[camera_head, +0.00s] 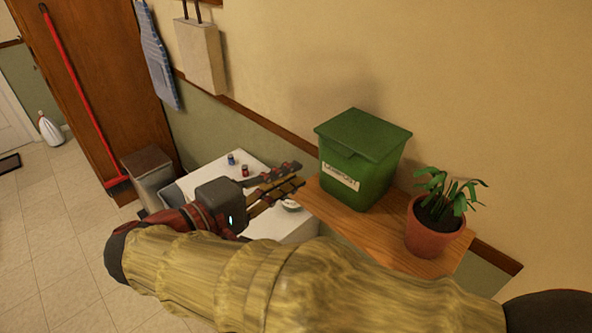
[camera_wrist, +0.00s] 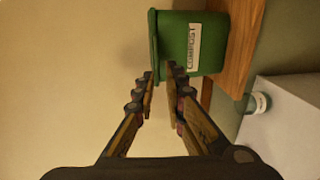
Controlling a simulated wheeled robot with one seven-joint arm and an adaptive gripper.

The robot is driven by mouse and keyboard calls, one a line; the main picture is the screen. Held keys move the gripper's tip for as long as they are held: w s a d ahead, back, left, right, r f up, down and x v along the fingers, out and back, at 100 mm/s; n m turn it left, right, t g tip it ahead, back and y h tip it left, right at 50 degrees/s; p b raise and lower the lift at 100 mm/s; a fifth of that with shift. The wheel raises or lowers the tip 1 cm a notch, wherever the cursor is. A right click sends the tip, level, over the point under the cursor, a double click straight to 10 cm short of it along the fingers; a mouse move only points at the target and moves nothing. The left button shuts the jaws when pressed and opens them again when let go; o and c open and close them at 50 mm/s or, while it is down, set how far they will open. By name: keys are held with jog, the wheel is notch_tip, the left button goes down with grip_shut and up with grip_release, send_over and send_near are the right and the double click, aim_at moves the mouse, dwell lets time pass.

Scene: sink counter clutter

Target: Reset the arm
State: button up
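My arm stretches across the bottom of the head view. My gripper (camera_head: 299,174) is over the white counter, beside the left end of the wooden shelf. In the wrist view my gripper (camera_wrist: 160,78) has its two fingers a little apart, with nothing between them. Beyond the fingertips is the green compost bin (camera_wrist: 189,42). The bin also shows upright and lidded on the shelf in the head view (camera_head: 366,150). My gripper appears apart from the bin, though the exact distance is hard to tell.
The wooden shelf (camera_head: 328,205) also holds a potted plant (camera_head: 432,232), close to my forearm. The white counter (camera_head: 215,170) carries a blue can (camera_head: 231,159) and a red can (camera_head: 245,171). A trash bin (camera_head: 149,177) and a red broom (camera_head: 75,90) stand left.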

dwell(0.4)
notch_tip(320, 180, down, 11)
jog(key=s+n+g+y, duration=0.3)
jog(key=n+y, duration=0.1)
jog(key=s+d+f+m+g+y, duration=0.2)
jog(key=s+d+f+g+y, duration=0.2)
jog(key=s+d+f+g, duration=0.25)
jog(key=s+d+r+m+t+y, duration=0.1)
jog(key=s+d+r+m+y, duration=0.1)
jog(key=d+m, duration=0.3)
jog(key=s+d+r+m+t+y+p, duration=0.1)
jog(key=s+d+r+m+t, duration=0.1)
jog(key=d+m, duration=0.4)
jog(key=shift+s+d+r+y, duration=0.15)
jog(key=shift+s+d+y, duration=0.25)
jog(key=shift+d, duration=1.3)
